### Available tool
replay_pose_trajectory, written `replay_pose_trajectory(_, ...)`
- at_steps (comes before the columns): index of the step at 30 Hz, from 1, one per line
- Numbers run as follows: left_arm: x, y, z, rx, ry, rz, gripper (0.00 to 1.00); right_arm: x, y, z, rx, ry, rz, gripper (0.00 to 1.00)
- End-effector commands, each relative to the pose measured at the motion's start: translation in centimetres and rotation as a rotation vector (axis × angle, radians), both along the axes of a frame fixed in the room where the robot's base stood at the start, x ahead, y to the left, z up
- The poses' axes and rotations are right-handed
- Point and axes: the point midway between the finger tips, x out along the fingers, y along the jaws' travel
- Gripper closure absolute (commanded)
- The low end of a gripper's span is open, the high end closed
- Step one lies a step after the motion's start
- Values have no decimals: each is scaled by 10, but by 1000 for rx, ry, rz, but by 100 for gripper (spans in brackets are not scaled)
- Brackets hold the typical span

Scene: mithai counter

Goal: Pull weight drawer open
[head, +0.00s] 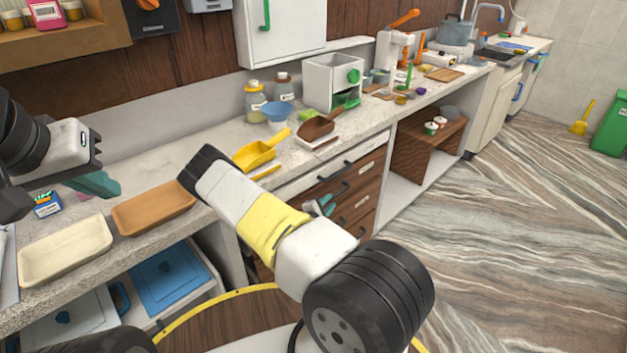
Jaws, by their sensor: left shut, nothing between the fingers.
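A wooden drawer unit (371,190) stands under the counter in the middle, with black bar handles and small pale labels on stacked fronts. I cannot read which is the weight drawer. The drawer fronts in sight look closed; my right arm hides the lower left part. My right gripper (321,206) shows only its teal fingertips past my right arm, in front of the drawer fronts by a handle. I cannot tell whether it touches the handle or how far its fingers are apart. My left gripper (98,184) is shut and empty above the counter at the left.
The counter (160,157) holds a tan tray (153,207), a cream tray (65,251), a yellow scoop (262,150), a brown scoop (316,128) and a white box-shaped device (333,82). An open shelf (428,150) lies right of the drawers. The striped floor (500,240) at the right is clear.

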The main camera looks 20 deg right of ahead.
Motion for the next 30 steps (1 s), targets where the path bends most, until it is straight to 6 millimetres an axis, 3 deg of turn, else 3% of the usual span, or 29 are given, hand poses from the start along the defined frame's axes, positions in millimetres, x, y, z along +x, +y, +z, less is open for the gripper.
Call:
replay_pose_trajectory(10,0,0,0,0,0,0,100,34,-39,-12,4,-2,-2,77)
replay_pose_trajectory(22,0,0,0,0,0,0,100,41,-46,-14,3,1,-1,77)
replay_pose_trajectory(26,0,0,0,0,0,0,100,41,-46,-14,3,1,-1,100)
replay_pose_trajectory(30,0,0,0,0,0,0,100,41,-46,-14,4,0,-1,100)
